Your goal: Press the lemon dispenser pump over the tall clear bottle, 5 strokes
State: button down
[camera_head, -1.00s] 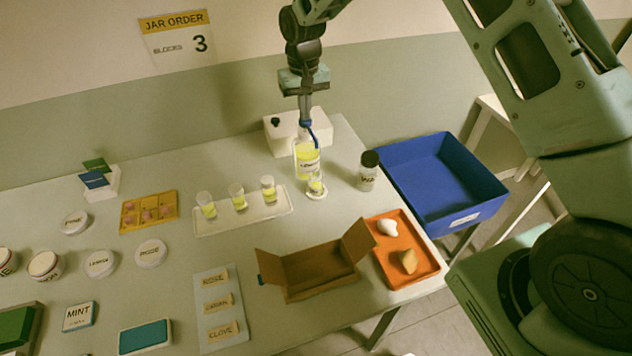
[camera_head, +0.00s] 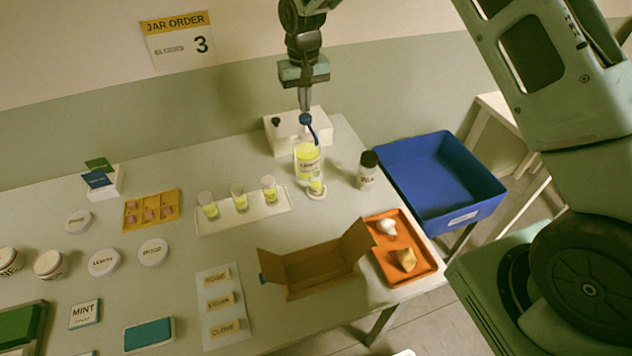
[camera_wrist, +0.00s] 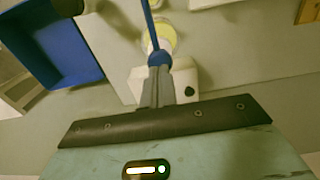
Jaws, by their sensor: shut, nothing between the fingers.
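The lemon dispenser (camera_head: 307,167) is a clear bottle of yellow liquid with a blue pump head (camera_head: 305,119) and a spout curving down to the right. It stands upright near the back of the table. A small clear bottle (camera_head: 316,186) with yellow liquid stands under the spout on a round white base, close against the dispenser. My gripper (camera_head: 305,107) points down, shut and empty, directly over the pump head. In the wrist view the fingertips (camera_wrist: 158,80) meet or overlap the blue pump head (camera_wrist: 159,58); whether they touch it I cannot tell.
A white box (camera_head: 284,140) stands behind the dispenser. A dark-capped jar (camera_head: 367,172) is to its right. A white tray (camera_head: 245,222) with three yellow-filled cups is to its left. An open carton (camera_head: 313,270), orange tray (camera_head: 420,268) and blue bin (camera_head: 435,215) are nearby.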

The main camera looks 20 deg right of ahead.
jog(key=shift+r, duration=0.1)
notch_tip(320, 180, up, 6)
jog(key=p, duration=0.3)
jog(key=shift+p, duration=0.4)
jog(key=s+a+r+n+y+b, duration=0.15)
jog(key=s+a+n+b, duration=0.45)
jog(key=s, duration=1.2)
jog(key=s+f+n+b, duration=0.1)
jog(key=s+f+b, duration=0.1)
jog(key=s, duration=0.9)
jog(key=s+f+b, duration=0.2)
jog(key=s+b, duration=0.2)
jog(key=s, duration=0.8)
jog(key=shift+a+f+n+h+b, duration=0.15)
jog(key=shift+f+n+h+b, duration=0.15)
jog(key=shift+f+n+h, duration=0.15)
